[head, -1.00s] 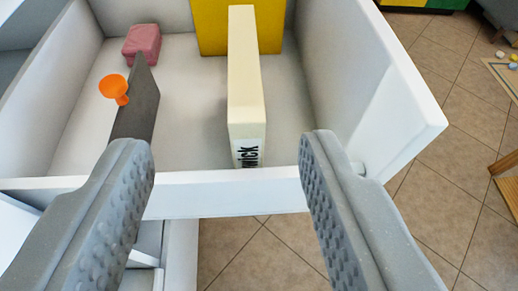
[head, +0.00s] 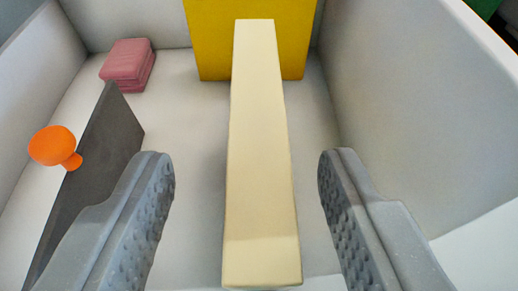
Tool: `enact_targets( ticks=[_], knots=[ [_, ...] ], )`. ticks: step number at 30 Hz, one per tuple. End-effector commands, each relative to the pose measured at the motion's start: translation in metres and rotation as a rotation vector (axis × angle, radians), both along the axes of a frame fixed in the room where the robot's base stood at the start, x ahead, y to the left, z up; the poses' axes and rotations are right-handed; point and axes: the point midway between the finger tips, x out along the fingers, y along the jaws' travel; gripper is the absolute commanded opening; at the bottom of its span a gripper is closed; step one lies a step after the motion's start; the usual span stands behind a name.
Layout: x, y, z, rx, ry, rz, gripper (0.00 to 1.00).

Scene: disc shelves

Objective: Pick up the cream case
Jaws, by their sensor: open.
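The cream case (head: 260,150) stands upright on edge inside a white open-fronted compartment, its long narrow top running away from me. Its near end is at the bottom of the head view. My gripper (head: 247,160) is open, with one grey textured finger on each side of the case. A visible gap separates each finger from the case, so neither appears to touch it. The lower part of the case is hidden from this angle.
A yellow panel or case (head: 212,45) stands behind the cream case. A dark grey upright plate (head: 100,150) with an orange knob-like piece (head: 52,147) is at left. A pink folded block (head: 127,64) lies at back left. White walls (head: 400,110) bound the compartment.

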Motion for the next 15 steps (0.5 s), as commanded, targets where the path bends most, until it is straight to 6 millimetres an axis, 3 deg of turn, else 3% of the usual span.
enact_targets(
  ticks=[9,15],
  knots=[
    [0.035,-0.006,-0.018,0.000,-0.003,-0.002,0.47],
    [0.039,-0.005,-0.018,0.000,-0.002,0.000,0.47]
  ],
)
